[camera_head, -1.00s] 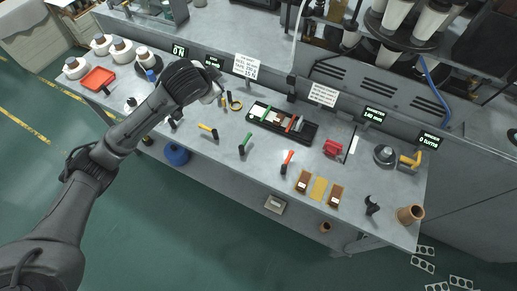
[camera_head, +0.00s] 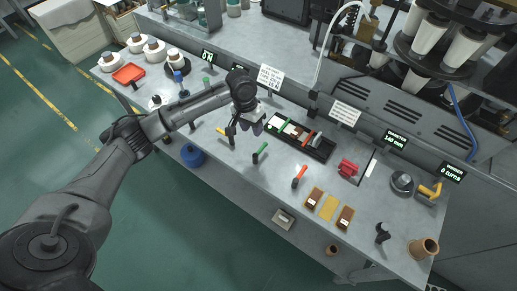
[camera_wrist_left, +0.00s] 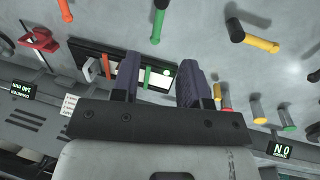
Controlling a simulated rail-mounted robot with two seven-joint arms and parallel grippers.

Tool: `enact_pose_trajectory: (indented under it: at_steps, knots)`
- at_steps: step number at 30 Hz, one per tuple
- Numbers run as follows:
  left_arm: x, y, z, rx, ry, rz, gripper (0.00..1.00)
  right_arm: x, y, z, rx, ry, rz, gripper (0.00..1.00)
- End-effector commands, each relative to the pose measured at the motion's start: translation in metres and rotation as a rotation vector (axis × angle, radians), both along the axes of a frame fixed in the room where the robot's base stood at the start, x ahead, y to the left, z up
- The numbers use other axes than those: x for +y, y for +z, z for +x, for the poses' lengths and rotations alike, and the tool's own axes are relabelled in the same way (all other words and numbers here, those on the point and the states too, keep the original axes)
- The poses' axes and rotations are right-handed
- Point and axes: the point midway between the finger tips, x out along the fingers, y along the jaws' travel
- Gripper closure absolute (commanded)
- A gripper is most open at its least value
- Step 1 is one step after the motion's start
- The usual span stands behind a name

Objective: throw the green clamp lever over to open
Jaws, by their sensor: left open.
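The green lever (camera_head: 260,152) stands on the grey bench between the yellow lever (camera_head: 228,135) and the orange lever (camera_head: 300,175). In the left wrist view the green lever (camera_wrist_left: 159,18) is at the top middle, beyond the fingertips. My left gripper (camera_head: 255,129) is over the bench, behind the green lever and by the left end of the black tray (camera_head: 318,151). Its two dark fingers (camera_wrist_left: 162,68) are apart in the wrist view, with nothing held between them. The gripper does not touch the green lever. My right gripper is not in view.
The black tray holds strips, one green, and sits close under the fingers. A sign (camera_head: 271,77) stands behind the gripper. A red device (camera_head: 348,168) and wooden blocks (camera_head: 314,197) lie to the right. The bench front near the levers is mostly clear.

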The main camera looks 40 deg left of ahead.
Motion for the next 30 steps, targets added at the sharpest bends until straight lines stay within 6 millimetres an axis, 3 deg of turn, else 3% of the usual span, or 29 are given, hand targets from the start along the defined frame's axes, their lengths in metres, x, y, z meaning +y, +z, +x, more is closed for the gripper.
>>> enact_pose_trajectory:
  at_steps: [6, 15, 21, 30]
  knots:
    - [-0.009, -0.044, 0.000, 0.003, -0.002, 0.000, 0.59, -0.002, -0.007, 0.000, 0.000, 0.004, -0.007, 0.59]
    - [-0.018, -0.090, 0.001, 0.001, -0.002, 0.001, 0.59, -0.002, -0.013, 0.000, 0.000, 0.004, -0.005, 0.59]
    - [-0.022, -0.107, 0.002, -0.002, -0.003, 0.000, 0.59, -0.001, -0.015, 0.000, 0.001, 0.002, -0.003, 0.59]
    - [-0.023, -0.113, 0.002, -0.002, -0.004, 0.001, 0.59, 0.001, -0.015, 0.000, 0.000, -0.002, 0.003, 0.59]
